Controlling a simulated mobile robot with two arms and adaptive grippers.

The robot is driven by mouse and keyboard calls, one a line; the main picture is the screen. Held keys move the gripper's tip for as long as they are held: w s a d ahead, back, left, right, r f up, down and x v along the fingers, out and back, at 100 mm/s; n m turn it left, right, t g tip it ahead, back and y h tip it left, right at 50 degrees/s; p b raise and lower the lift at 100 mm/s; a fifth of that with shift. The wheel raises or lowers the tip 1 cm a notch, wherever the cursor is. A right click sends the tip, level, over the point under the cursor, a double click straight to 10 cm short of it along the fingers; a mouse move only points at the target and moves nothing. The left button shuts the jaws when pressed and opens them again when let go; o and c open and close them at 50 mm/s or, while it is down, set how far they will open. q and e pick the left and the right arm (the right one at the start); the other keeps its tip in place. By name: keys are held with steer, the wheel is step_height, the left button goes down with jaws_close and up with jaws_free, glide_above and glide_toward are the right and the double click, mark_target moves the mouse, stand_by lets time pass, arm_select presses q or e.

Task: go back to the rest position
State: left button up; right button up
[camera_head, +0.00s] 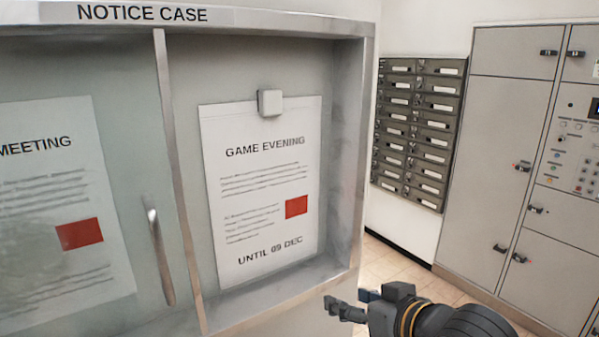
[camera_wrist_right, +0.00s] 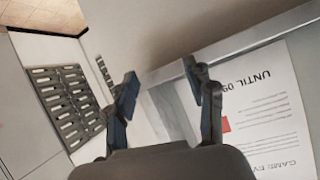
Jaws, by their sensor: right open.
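My right gripper (camera_head: 352,304) is at the bottom of the head view, below and right of the notice case's lower right corner. Its two fingers are apart and nothing is between them; they also show in the right wrist view (camera_wrist_right: 165,92). The notice case (camera_head: 367,150) has its right half uncovered, with a "GAME EVENING" sheet (camera_head: 262,200) held by a light square magnet (camera_head: 270,103). The sheet also shows in the right wrist view (camera_wrist_right: 265,105), to the right of the fingers. My left gripper is not in view.
A sliding glass pane with a handle (camera_head: 159,255) covers the left half, over a "MEETING" sheet (camera_head: 62,215). Dark mailboxes (camera_head: 416,130) hang on the far wall. Tall grey cabinets (camera_head: 497,150) stand at the right. Tiled floor (camera_head: 390,262) shows between.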

steer(key=s+d+f+m+g+h, duration=0.1)
steer(key=s+d+f+g, duration=0.2)
steer(key=f, duration=0.6)
steer(key=s+d+f+h, duration=0.2)
steer(key=s+f, duration=0.3)
steer(key=f, duration=0.4)
steer(key=s+d+f+g+h, duration=0.1)
steer(key=s+d+f+g, duration=0.1)
steer(key=s+d+f, duration=0.35)
steer(key=s+d+f+g+h, duration=0.25)
steer(key=s+f, duration=0.45)
steer(key=s, duration=0.4)
step_height(320, 180, down, 26)
steer(key=a+g+b, duration=0.1)
steer(key=g, duration=0.1)
steer(key=s+d+f, duration=0.2)
steer(key=s+f, duration=1.5)
steer(key=f, duration=0.1)
steer(key=shift+s+d+g+b, duration=0.35)
steer(key=shift+s+b, duration=0.05)
steer(key=shift+b, duration=0.05)
steer(key=shift+y, duration=0.25)
